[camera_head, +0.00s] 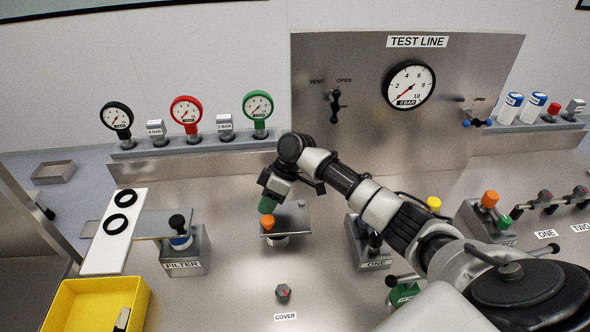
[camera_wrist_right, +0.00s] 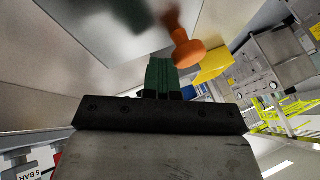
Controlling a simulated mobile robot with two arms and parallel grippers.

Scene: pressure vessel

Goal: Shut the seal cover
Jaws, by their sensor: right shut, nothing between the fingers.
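A flat metal plate (camera_head: 292,219) with an orange knob (camera_head: 267,222) on its left part stands in the middle of the bench, over a pale round base; I take it for the seal cover. My right gripper (camera_head: 268,206), with green fingers, is shut and empty just above the orange knob. In the right wrist view the green fingertips (camera_wrist_right: 160,68) are beside the orange knob (camera_wrist_right: 188,52), under a metal plate (camera_wrist_right: 105,25). I cannot tell whether they touch the knob. A label reading COVER (camera_head: 285,317) lies in front, below a small dark knob (camera_head: 283,293). My left gripper is out of view.
The FILTER block (camera_head: 183,262) with a black knob stands left of the plate, the ONE block (camera_head: 370,250) right. A white strip (camera_head: 105,255) with two black rings and a yellow bin (camera_head: 75,300) are at left. Gauges (camera_head: 186,110) and the TEST LINE panel (camera_head: 465,70) stand behind.

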